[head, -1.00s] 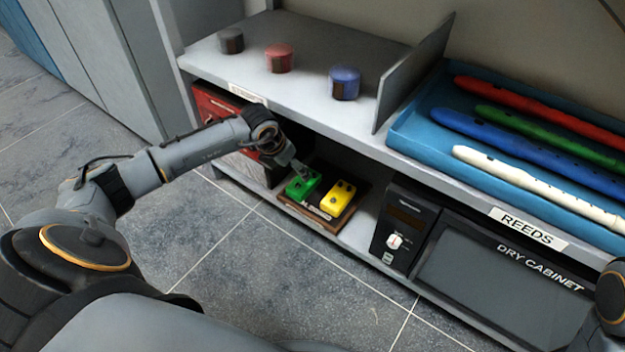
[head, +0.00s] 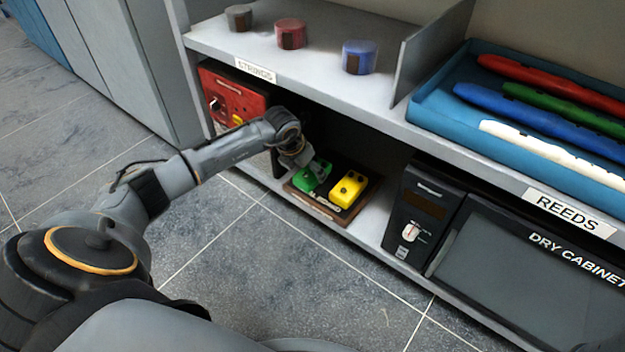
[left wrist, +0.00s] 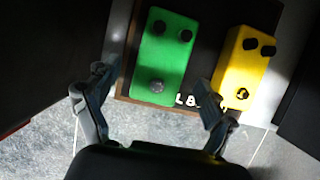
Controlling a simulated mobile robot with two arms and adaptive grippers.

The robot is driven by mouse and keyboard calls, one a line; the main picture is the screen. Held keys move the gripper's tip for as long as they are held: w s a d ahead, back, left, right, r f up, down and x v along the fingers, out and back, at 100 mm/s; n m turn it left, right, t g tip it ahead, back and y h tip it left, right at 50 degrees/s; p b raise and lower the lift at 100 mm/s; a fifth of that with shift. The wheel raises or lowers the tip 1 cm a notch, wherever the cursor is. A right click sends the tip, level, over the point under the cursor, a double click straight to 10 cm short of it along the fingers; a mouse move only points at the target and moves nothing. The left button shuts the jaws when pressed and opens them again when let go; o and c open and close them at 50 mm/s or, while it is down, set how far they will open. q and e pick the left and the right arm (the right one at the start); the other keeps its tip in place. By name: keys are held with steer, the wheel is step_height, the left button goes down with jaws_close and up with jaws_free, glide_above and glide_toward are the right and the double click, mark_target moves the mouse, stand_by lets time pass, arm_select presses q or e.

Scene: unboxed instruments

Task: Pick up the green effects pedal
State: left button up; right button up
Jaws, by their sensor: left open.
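The green effects pedal (head: 313,177) lies on a dark board with a wooden edge on the lower shelf, left of the yellow pedal (head: 349,188). In the left wrist view the green pedal (left wrist: 164,60) is ahead of my left gripper (left wrist: 150,105), roughly between the lines of its two spread fingers. The left gripper (head: 316,170) is open and empty, close to the green pedal in the head view and partly covering it. The right finger is near the gap between the green and yellow pedals. My right gripper is not in view.
The board (head: 316,206) sits between a red box (head: 232,100) on the left and the dry cabinet (head: 520,265) on the right. The upper shelf (head: 300,72) hangs above, with several round tins and a blue tray (head: 425,110). Floor is clear in front.

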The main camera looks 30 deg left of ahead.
arm_select(q)
steer(key=shift+b+x, duration=0.5)
steer(key=shift+x, duration=0.65)
steer(key=shift+r, duration=0.1)
steer(key=shift+c, duration=0.4)
steer(key=c, duration=1.4)
